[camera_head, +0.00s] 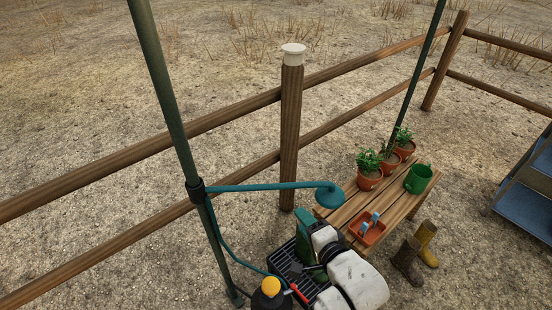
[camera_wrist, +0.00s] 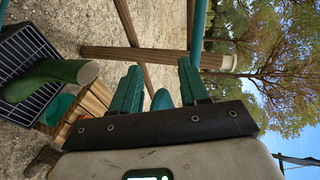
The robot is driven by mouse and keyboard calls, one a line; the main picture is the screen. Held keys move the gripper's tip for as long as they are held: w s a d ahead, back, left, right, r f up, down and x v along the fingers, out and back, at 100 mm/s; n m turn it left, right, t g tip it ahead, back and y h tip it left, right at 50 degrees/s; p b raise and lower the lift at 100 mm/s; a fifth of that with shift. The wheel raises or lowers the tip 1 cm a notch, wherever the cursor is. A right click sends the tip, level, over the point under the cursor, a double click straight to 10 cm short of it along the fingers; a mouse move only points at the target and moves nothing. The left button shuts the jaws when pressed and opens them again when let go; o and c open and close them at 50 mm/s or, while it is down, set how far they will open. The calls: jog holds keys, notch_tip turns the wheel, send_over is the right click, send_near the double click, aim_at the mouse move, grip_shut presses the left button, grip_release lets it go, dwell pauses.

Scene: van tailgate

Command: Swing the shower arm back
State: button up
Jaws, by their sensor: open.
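The teal shower arm (camera_head: 262,187) runs level to the right from a dark collar (camera_head: 196,189) on a green pole (camera_head: 165,85). Its round head (camera_head: 328,195) hangs at the free end, near the plank bench. In the wrist view, the shower arm (camera_wrist: 200,25) comes down from the top and passes behind one finger. The head (camera_wrist: 162,99) shows between the fingers. My gripper (camera_wrist: 157,80) is open, with two teal ribbed fingers and nothing visibly held. I cannot tell whether a finger touches the shower arm.
A wooden post (camera_head: 291,135) and fence rails stand behind the shower arm. A bench (camera_head: 343,212) holds potted plants, a green can (camera_head: 418,178) and a red tray (camera_head: 367,230). A green boot (camera_wrist: 45,78) is on a black grate (camera_wrist: 25,50). Brown-yellow boots (camera_head: 425,243) stand right of the bench.

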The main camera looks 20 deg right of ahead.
aim_at(282, 189)
jog(key=shift+m+t+y, duration=0.3)
jog(key=shift+m+t, duration=0.5)
jog(key=shift+m, duration=0.1)
jog(key=w, duration=0.4)
jog(key=w+a+r+p, duration=0.1)
jog(key=w, duration=0.3)
jog(key=w+a+r, duration=0.1)
jog(key=w, duration=0.4)
jog(key=shift+w+a, duration=0.1)
jog(key=shift+a, duration=0.05)
jog(key=shift+c, duration=0.3)
grip_shut()
